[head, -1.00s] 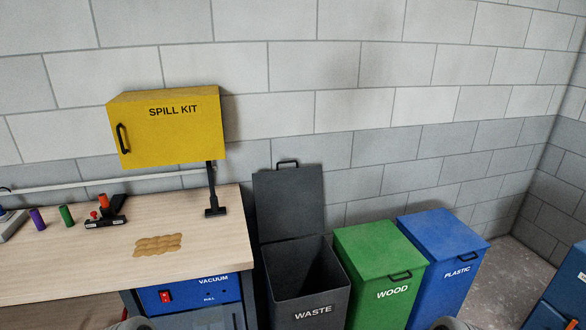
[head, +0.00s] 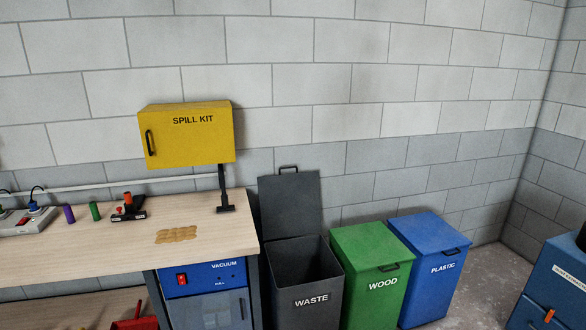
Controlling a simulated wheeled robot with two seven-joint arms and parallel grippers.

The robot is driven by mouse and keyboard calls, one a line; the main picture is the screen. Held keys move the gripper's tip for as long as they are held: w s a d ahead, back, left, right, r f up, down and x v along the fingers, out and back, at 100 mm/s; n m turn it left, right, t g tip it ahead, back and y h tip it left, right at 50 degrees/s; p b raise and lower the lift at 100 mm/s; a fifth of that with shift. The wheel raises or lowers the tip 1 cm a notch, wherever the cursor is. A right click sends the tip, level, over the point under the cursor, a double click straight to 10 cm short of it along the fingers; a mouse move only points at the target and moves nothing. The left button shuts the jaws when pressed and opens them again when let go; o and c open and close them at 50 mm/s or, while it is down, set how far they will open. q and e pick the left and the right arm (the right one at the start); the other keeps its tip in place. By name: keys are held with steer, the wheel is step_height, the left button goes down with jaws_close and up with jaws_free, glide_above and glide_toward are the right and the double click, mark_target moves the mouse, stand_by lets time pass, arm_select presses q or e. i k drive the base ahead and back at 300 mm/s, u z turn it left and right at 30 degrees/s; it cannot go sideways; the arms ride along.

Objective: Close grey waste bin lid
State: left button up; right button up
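The grey waste bin (head: 311,301) stands on the floor right of the workbench, marked WASTE. Its grey lid (head: 291,205) is open, standing upright at the back of the bin against the wall side, with a black handle (head: 288,169) at its top edge. The bin's dark inside shows from above, and I see nothing in it. Neither of my grippers shows in the head view.
The workbench (head: 110,247) stands directly left of the bin, with a yellow spill kit box (head: 188,135) above it on a black post. Closed green wood (head: 376,280) and blue plastic (head: 432,265) bins stand to the right. A blue cabinet (head: 553,285) is at far right.

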mark_target(289, 204)
steer(key=z, duration=0.65)
steer(key=i, duration=0.95)
steer(key=z, duration=0.4)
steer(key=i, duration=1.25)
steer(key=u, duration=0.6)
